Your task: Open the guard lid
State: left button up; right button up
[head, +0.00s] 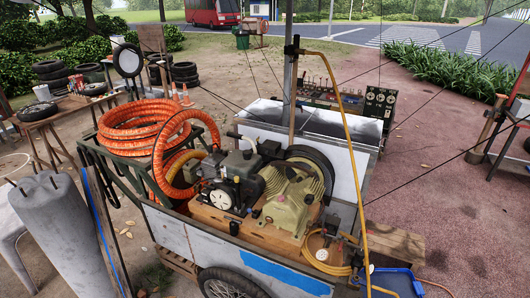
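The compressor cart (190,240) stands in the middle of the head view. It carries a tan motor or pump unit (290,200) and a black engine-like unit (232,178) on a wooden base. A dark round wheel or belt rim (318,160) shows behind the tan unit. Behind it is a pale metal box (335,150) with two grey top panels (342,124), which look down flat. No part is clearly marked as the guard lid, and I cannot tell which it is. Neither of my grippers is in view.
Coiled orange hose (145,127) fills the cart's left end. A yellow hose (356,150) rises beside a pole at the right. A blue tray (397,282) lies at lower right. A grey cylinder (65,235) stands at lower left. The paved ground right of the cart is fairly open.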

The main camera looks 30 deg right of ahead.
aim_at(272, 148)
jog(key=u, duration=0.35)
jog(key=i, duration=1.75)
jog(key=z, duration=0.75)
